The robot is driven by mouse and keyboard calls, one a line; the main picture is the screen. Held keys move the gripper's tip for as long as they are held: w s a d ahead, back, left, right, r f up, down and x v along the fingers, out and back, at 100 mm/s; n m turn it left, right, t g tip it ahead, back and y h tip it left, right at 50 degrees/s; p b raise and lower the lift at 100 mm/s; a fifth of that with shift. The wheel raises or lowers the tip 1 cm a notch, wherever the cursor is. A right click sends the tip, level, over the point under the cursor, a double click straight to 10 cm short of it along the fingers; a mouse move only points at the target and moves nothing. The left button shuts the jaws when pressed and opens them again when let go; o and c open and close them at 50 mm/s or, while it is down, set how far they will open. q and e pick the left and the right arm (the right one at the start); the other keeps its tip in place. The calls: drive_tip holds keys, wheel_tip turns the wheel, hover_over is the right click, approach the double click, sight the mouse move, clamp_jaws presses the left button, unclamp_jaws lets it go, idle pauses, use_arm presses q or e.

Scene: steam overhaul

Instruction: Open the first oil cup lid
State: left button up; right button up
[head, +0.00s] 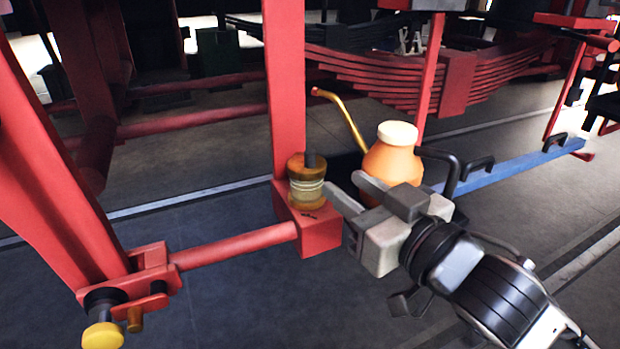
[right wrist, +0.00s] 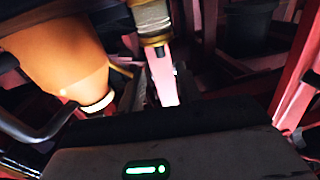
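A brass oil cup (head: 307,186) with a pale banded middle stands upright on a red block at the foot of a red post. Its round top is the lid (head: 303,163); a dark pin shows at it, and I cannot tell whether the lid is lifted. My right gripper (head: 343,182) is just right of the cup, fingers apart and pointing at it, with nothing seen between them. The cup also shows at the top of the right wrist view (right wrist: 153,22). My left gripper is not in view.
An orange oil can (head: 392,160) with a cream cap and long brass spout stands close behind my right gripper. A red rod (head: 235,247) runs left from the block to a joint with a yellow knob (head: 103,335). A blue rail (head: 525,166) lies at right.

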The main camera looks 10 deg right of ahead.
sight(313, 160)
drive_tip(key=x, duration=1)
drive_tip(key=shift+b, duration=0.4)
clamp_jaws()
